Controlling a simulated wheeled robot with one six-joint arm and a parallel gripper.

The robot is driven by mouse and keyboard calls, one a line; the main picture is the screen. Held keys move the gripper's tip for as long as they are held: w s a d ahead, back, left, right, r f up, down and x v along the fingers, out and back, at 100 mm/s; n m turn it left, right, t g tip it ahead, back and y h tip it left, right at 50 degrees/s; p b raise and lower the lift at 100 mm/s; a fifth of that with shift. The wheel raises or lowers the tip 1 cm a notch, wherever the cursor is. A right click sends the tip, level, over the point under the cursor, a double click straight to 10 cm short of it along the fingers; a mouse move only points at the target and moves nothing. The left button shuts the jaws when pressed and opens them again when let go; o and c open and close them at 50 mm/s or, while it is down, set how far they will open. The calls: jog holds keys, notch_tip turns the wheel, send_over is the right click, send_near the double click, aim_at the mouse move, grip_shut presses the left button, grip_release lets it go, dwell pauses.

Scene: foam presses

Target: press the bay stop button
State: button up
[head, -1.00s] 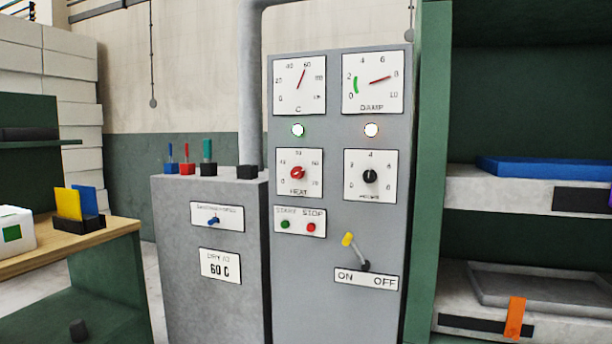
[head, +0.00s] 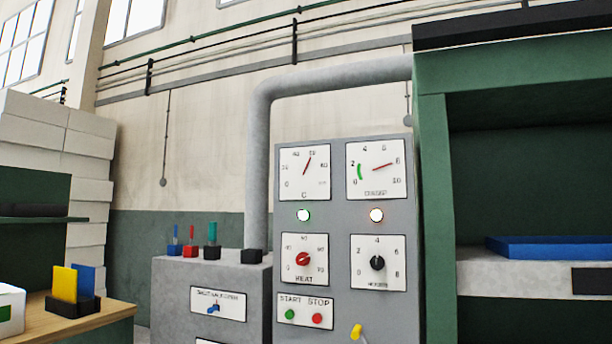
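The red stop button (head: 317,318) sits under the word STOP on a white plate (head: 304,311) low on the grey control panel (head: 342,219). The green start button (head: 290,314) is just left of it on the same plate. Both buttons are uncovered and in clear sight. My gripper is not in view.
A grey cabinet (head: 180,290) stands left of the panel, and a green press frame (head: 434,200) stands right. A wooden bench (head: 40,325) is at lower left.

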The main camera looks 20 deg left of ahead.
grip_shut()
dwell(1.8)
